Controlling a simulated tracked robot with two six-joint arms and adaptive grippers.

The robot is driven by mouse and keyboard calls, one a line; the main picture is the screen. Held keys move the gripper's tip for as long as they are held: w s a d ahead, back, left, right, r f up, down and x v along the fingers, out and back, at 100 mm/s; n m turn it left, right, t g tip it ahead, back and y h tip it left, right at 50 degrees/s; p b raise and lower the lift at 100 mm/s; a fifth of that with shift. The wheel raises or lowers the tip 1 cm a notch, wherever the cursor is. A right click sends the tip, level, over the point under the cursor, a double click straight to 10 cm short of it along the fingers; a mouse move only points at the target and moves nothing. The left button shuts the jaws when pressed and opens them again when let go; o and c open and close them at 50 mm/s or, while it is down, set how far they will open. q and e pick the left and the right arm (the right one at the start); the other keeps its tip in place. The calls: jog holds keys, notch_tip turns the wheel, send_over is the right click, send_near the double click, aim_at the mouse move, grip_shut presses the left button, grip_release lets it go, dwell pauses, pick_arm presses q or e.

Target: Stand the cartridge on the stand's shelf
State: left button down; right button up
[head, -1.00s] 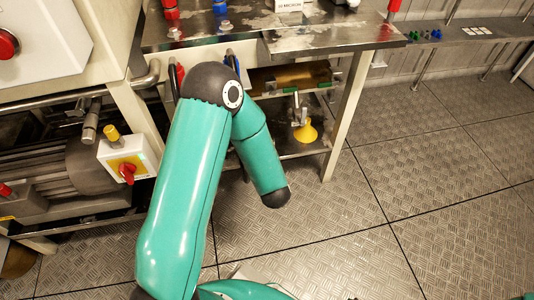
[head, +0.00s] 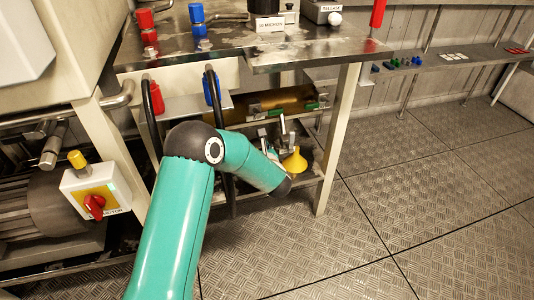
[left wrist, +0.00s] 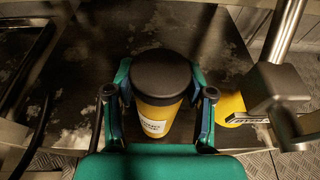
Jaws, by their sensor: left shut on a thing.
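The cartridge (left wrist: 158,105) is a yellow cylinder with a black cap and a white label. In the left wrist view my left gripper (left wrist: 160,97) is shut on it, one finger on each side. The cartridge looks about upright over a dark, worn metal shelf (left wrist: 85,75); I cannot tell whether it touches the shelf. In the head view my left arm reaches to the stand's lower shelf (head: 307,183), under the steel top; the cartridge cannot be made out there. My right gripper is not in view.
A yellow funnel (head: 295,162) is at the shelf's right side, close to my left wrist; it also shows in the wrist view (left wrist: 231,105). A stand leg (head: 340,140) rises beside it. Black hoses (head: 150,115) hang at left. Open floor (head: 440,190) lies to the right.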

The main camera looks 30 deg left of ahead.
pick_arm(q)
jog(key=w+f+b, duration=0.2)
jog(key=w+f, duration=0.1)
jog(key=w, duration=0.1)
jog(key=shift+a+f+b, duration=0.15)
jog(key=shift+a+b, duration=0.15)
jog(key=shift+b, duration=0.1)
jog(key=shift+c, duration=2)
grip_release()
jog(key=shift+f, duration=0.1)
